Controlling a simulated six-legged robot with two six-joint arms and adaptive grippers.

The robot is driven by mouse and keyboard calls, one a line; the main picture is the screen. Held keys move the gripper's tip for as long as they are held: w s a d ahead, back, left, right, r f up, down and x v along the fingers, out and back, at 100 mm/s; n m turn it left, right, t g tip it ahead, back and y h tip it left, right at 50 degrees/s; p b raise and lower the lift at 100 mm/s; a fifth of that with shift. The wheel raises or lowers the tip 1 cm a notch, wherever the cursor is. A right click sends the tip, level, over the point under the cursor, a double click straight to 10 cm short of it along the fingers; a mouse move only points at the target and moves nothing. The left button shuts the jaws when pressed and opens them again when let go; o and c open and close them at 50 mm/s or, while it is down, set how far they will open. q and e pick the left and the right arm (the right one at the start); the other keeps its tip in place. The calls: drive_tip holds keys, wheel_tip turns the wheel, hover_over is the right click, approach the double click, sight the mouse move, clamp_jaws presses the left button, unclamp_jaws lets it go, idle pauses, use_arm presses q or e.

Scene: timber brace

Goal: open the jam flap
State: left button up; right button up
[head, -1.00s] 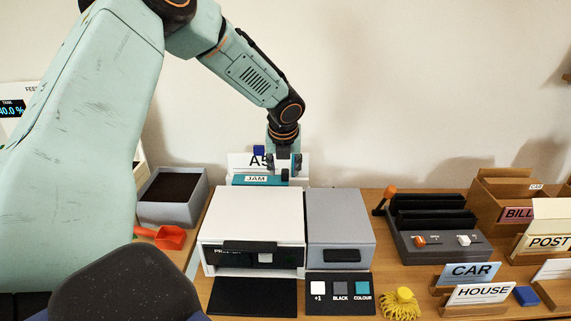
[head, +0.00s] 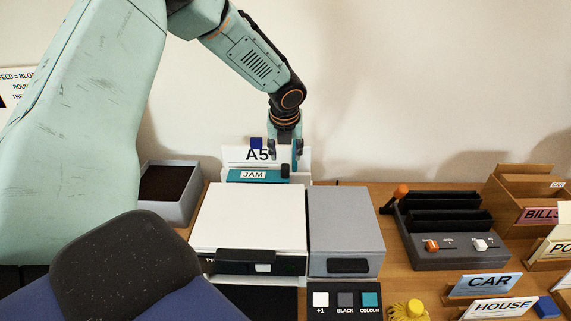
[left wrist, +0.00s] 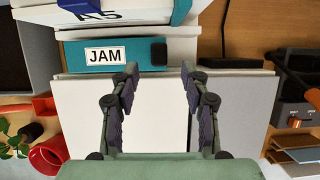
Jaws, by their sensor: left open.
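The jam flap is a teal panel (head: 240,177) with a white JAM label, at the back of the white printer (head: 248,217). A black knob (head: 285,171) stands at its right end. The flap looks shut. The flap (left wrist: 75,57) and knob (left wrist: 158,52) also show in the left wrist view. My left gripper (head: 286,160) is open and empty, right by the knob. In the left wrist view the fingertips (left wrist: 158,70) are spread, with the knob between them and slightly beyond; I cannot tell if either touches. My right gripper is in neither view.
An A5 paper holder (head: 258,154) stands right behind the flap. A grey box unit (head: 345,228) adjoins the printer on the right. A grey bin (head: 178,213) is on the left. A slotted dark device (head: 455,250) with an orange-tipped lever and sorting trays stand further right.

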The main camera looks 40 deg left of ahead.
sight(285, 167)
use_arm(q)
drive_tip(key=shift+s+d+f, duration=0.15)
drive_tip(key=shift+s+f, duration=0.05)
drive_tip(key=shift+f, duration=0.75)
drive_tip(key=f, duration=0.1)
drive_tip(key=w+a+f, duration=0.1)
drive_tip(key=f, duration=0.1)
drive_tip(key=w+a+f+b, duration=0.1)
drive_tip(key=shift+w+a+f, duration=0.15)
drive_tip(key=shift+w+f, duration=0.1)
drive_tip(key=shift+f, duration=0.05)
drive_tip(key=shift+s+d+r, duration=0.6)
drive_tip(key=shift+s+r, duration=0.05)
drive_tip(key=shift+r, duration=0.15)
drive_tip(key=shift+w+a+f, duration=0.5)
drive_tip(key=shift+a+f, duration=0.05)
drive_tip(key=shift+f, duration=0.1)
drive_tip(key=c, duration=0.4)
drive_tip(key=shift+w, duration=0.1)
drive_tip(key=shift+c, duration=0.9)
drive_tip(key=shift+s+d+r, duration=0.3)
drive_tip(key=shift+s, duration=0.1)
clamp_jaws()
drive_tip(key=shift+w+f, duration=0.1)
drive_tip(key=shift+f, duration=0.05)
